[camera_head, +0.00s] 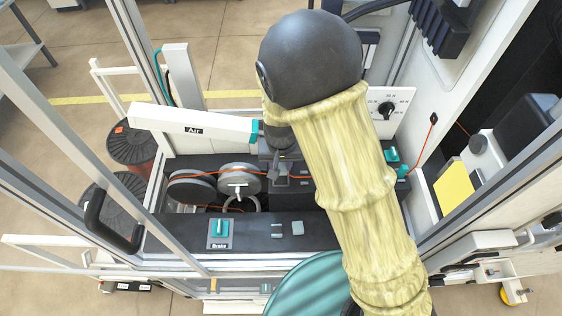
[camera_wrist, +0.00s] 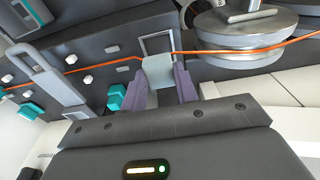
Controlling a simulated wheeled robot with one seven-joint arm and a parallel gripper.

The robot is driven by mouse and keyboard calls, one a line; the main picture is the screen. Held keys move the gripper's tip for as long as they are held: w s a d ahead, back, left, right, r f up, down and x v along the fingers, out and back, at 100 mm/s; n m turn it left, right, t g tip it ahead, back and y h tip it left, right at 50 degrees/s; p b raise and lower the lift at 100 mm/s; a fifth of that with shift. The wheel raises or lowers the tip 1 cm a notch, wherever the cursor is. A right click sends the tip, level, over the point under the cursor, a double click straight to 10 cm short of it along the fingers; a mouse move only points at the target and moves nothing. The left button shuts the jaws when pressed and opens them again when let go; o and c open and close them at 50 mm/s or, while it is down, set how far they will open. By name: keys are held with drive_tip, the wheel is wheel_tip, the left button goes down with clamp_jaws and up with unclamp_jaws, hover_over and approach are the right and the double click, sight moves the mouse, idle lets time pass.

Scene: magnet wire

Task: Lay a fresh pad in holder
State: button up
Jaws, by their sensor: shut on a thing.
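My gripper (camera_wrist: 163,80) is shut on a small pale grey-blue pad (camera_wrist: 158,70) in the wrist view, with one finger on each side of it. The pad is just in front of a dark fixture with a light rectangular outline (camera_wrist: 157,43), perhaps the holder. I cannot tell whether they touch. An orange wire (camera_wrist: 108,60) runs past the pad's far edge. In the head view my arm hides the pad, and the fingers are hard to make out.
In the head view, grey pads (camera_head: 298,228) lie on the black shelf right of the teal Brake switch (camera_head: 219,228). Metal wheels (camera_head: 240,180) carry the orange wire, left of my arm. A white Air arm (camera_head: 190,123) extends above them. A teal round thing (camera_head: 305,290) is in front.

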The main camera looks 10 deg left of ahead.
sight(281, 180)
drive_tip(key=shift+f+b, duration=1.3)
drive_tip(key=shift+f, duration=0.45)
drive_tip(key=shift+s, duration=0.15)
drive_tip(key=shift+w+p, duration=0.2)
drive_tip(key=shift+p, duration=0.15)
drive_tip(key=shift+s, duration=0.2)
drive_tip(key=shift+f+b, duration=0.4)
drive_tip(key=shift+f, duration=0.2)
idle(0.4)
drive_tip(key=o, duration=1)
drive_tip(key=shift+w, duration=0.1)
drive_tip(key=shift+r, duration=0.1)
